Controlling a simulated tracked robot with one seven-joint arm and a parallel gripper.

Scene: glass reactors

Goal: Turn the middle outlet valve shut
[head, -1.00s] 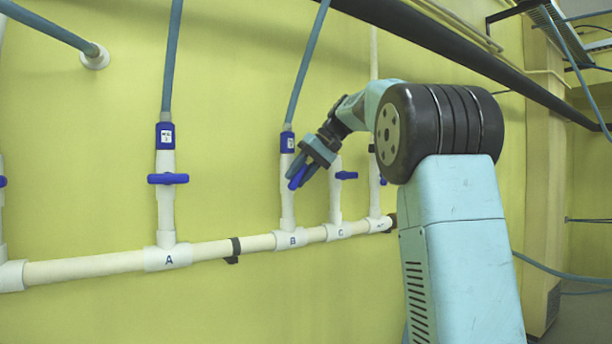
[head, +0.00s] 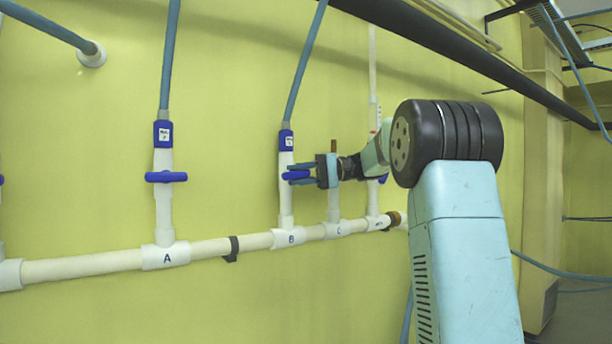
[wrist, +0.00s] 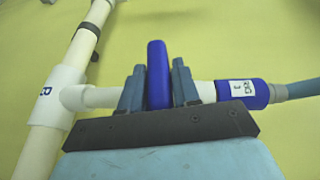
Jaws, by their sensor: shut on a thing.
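The middle outlet valve is on the riser marked B (head: 286,205), and its blue handle (head: 291,175) lies across the white pipe. My gripper (head: 301,174) reaches it from the right and is shut on this handle. In the wrist view the handle (wrist: 158,60) stands between the two blue-grey fingers, square to the pipe (wrist: 98,97), with the letter B (wrist: 45,91) on the tee at the left. The fingers hide part of the handle and pipe.
Valve A (head: 166,177) stands to the left with its handle across its pipe. Riser C (head: 334,207) is close behind my gripper, which hides its valve. The header pipe (head: 85,263) runs below along the yellow wall. Hoses rise above A and B.

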